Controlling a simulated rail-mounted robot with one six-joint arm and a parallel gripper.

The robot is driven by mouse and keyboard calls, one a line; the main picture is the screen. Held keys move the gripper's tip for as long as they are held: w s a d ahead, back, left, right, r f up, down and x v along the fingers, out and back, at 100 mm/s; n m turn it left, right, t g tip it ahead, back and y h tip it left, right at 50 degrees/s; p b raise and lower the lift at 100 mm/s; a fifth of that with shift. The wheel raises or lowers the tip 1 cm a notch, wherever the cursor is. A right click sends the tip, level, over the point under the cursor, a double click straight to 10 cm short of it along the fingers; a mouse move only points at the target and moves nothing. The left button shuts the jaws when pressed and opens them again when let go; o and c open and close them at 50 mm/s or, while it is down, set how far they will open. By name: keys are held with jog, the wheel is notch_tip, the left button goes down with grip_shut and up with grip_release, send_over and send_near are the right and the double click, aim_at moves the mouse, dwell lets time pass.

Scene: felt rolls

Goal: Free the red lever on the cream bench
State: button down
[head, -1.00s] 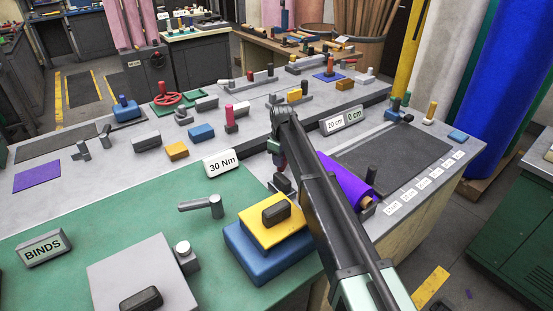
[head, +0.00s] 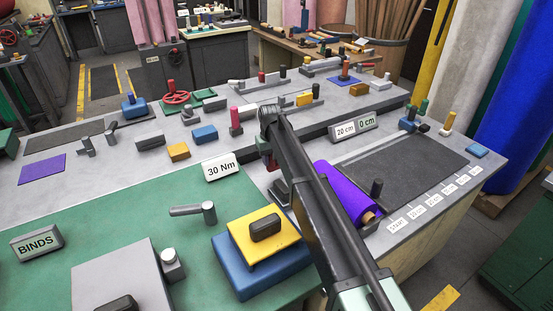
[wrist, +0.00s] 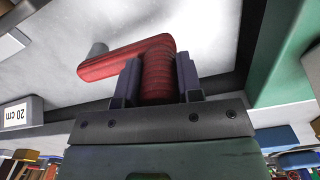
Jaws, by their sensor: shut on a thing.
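The red lever (wrist: 125,60) fills the middle of the wrist view. In the head view my gripper and most of the lever are hidden behind my arm, near the middle of the bench. The bench (head: 425,222) has cream sides and a grey top.
A purple felt roll (head: 345,192) lies right of my arm. A yellow block (head: 248,246) on a blue block (head: 245,279) stands in front.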

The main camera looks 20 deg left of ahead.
jog(key=shift+w+a, duration=0.1)
jog(key=c, duration=0.8)
grip_release()
jog(key=shift+r, duration=0.1)
notch_tip(320, 180, up, 11)
jog(key=p, duration=1.1)
jog(key=shift+f, duration=0.2)
